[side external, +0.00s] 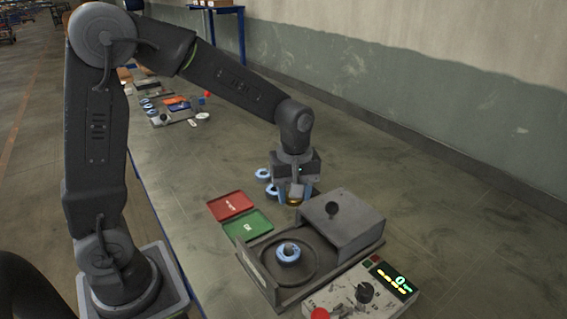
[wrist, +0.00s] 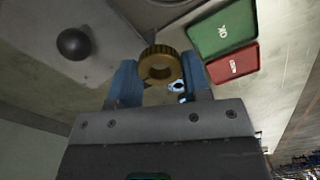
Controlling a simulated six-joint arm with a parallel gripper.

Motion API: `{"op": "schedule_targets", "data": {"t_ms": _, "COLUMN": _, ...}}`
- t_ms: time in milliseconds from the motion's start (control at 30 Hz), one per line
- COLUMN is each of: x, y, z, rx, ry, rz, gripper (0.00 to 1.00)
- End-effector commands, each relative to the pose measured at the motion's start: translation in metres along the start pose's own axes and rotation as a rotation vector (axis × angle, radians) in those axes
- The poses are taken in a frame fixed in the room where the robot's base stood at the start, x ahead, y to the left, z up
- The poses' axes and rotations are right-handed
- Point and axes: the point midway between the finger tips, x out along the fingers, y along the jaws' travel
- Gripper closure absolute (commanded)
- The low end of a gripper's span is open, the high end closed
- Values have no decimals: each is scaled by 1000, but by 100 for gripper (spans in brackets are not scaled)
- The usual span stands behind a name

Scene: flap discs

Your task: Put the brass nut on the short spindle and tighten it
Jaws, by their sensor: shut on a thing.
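My gripper (side external: 295,201) is shut on the knurled brass nut (wrist: 160,64), and its blue fingers show on both sides of the nut in the wrist view (wrist: 160,80). In the side view only a small gold part of the nut (side external: 294,203) shows between the fingers. The gripper holds it in the air, beside the grey cover and behind the spindle. The short spindle (side external: 289,247) stands in a round recess of the dark machine base (side external: 262,284), with a blue ring-shaped disc (side external: 289,257) around it. I cannot make out the spindle in the wrist view.
A grey box-like cover (side external: 345,228) with a black knob (side external: 331,209) stands right of the gripper. A red tray (side external: 230,205) and a green "OK" tray (side external: 247,224) lie to the left. Blue discs (side external: 263,174) lie behind. A control box (side external: 350,300) stands in front.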

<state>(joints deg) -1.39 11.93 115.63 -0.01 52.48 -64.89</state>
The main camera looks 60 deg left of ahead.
Motion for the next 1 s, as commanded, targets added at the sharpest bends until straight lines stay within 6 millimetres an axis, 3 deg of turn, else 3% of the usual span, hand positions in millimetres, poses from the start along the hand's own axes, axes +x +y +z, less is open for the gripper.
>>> {"op": "schedule_targets", "data": {"t_ms": 33, "x": 0, "y": -4, "z": 21, "rx": 41, "ry": 1, "rz": 2, "gripper": 83}}
{"op": "schedule_targets", "data": {"t_ms": 100, "x": 1, "y": -11, "z": 42, "rx": 81, "ry": 1, "rz": 2, "gripper": 83}}
{"op": "schedule_targets", "data": {"t_ms": 300, "x": 3, "y": -25, "z": 74, "rx": 146, "ry": 1, "rz": 2, "gripper": 83}}
{"op": "schedule_targets", "data": {"t_ms": 1000, "x": 39, "y": -27, "z": 78, "rx": 154, "ry": 1, "rz": 1, "gripper": 83}}
